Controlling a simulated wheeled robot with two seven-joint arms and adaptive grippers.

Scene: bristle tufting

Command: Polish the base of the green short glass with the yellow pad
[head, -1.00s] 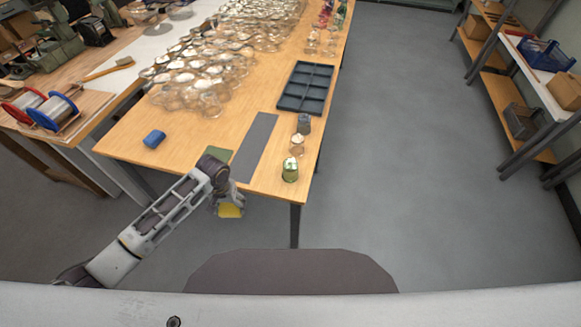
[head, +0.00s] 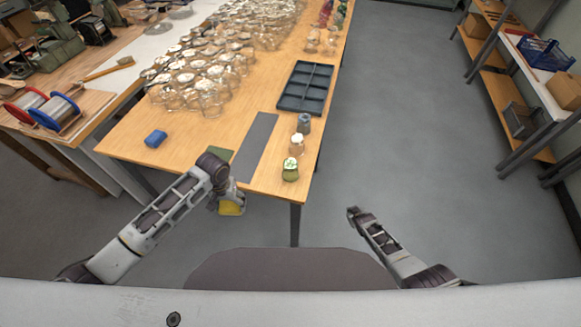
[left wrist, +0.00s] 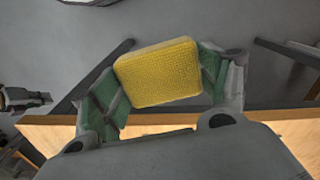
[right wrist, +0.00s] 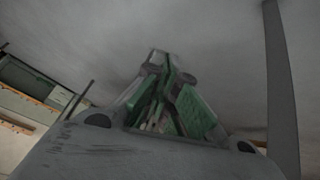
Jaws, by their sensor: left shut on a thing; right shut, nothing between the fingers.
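The yellow pad (head: 231,207) is held by my left gripper (head: 226,200) just off the near edge of the table. In the left wrist view the pad (left wrist: 158,72) sits between both green-lined fingers of the left gripper (left wrist: 160,85). The green short glass (head: 290,170) stands on the table near its front right corner, to the right of the left gripper and apart from it. My right gripper (head: 353,213) is shut and empty over the floor, right of the table. Its fingers also meet in the right wrist view (right wrist: 165,75).
Behind the green glass stand a clear glass (head: 297,146) and a grey-blue one (head: 304,123). A dark divided tray (head: 306,87), a grey strip (head: 256,145) and a blue block (head: 155,139) lie on the table (head: 190,145). Many clear glasses (head: 205,95) crowd its far part.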

